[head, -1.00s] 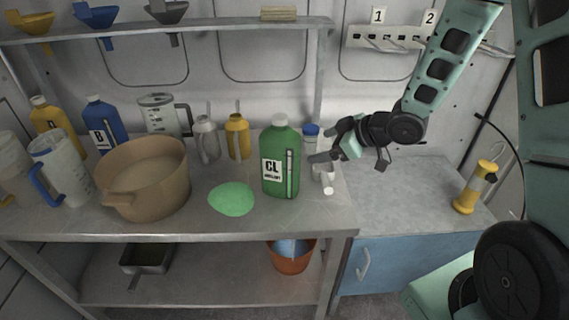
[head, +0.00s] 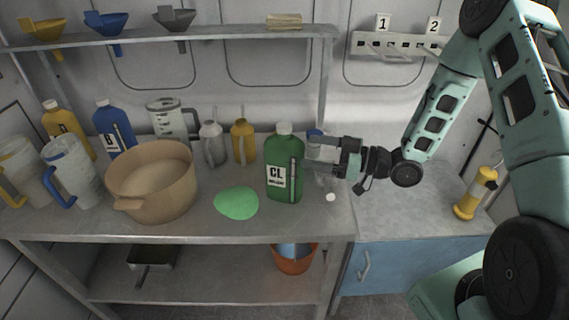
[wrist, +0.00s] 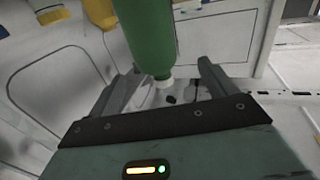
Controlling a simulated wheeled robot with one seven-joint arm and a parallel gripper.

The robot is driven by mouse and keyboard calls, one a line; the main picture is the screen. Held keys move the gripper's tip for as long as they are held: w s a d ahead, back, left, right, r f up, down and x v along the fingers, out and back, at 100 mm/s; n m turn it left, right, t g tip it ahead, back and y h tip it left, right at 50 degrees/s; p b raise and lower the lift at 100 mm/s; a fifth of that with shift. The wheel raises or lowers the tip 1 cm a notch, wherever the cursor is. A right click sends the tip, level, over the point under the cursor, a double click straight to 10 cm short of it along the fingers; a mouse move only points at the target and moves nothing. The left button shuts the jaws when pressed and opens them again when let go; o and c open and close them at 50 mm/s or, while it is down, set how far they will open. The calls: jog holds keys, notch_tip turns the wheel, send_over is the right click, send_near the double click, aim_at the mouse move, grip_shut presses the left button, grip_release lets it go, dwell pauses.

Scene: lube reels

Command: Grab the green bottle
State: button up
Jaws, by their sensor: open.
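The green bottle (head: 284,178) with a white cap and a "CL" label stands upright near the front right of the bench top. It also shows in the wrist view (wrist: 147,35), upside down, its white cap between the two fingers as seen there. My gripper (head: 314,153) is open and empty. It is just right of the bottle at its upper part, fingers pointing left toward it. Whether a finger touches the bottle cannot be told. In the wrist view the gripper (wrist: 167,72) shows its fingers spread apart.
A blue-capped container (head: 315,134) stands behind my gripper, partly hidden. A flat green patch (head: 237,203) lies left of the bottle. A large tan pot (head: 150,205) stands farther left. A shelf (head: 230,33) with funnels runs above. The grey counter (head: 400,215) at right is mostly clear.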

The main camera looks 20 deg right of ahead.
aim_at(303, 149)
jog(key=x, duration=0.3)
jog(key=shift+p, duration=0.4)
jog(key=p+x, duration=0.3)
jog(key=x, duration=0.1)
jog(key=shift+w+a, duration=0.2)
jog(key=shift+w, duration=0.2)
jog(key=shift+w+a+f, duration=0.15)
jog(key=shift+w+a, duration=0.1)
jog(key=shift+a, duration=0.05)
grip_shut()
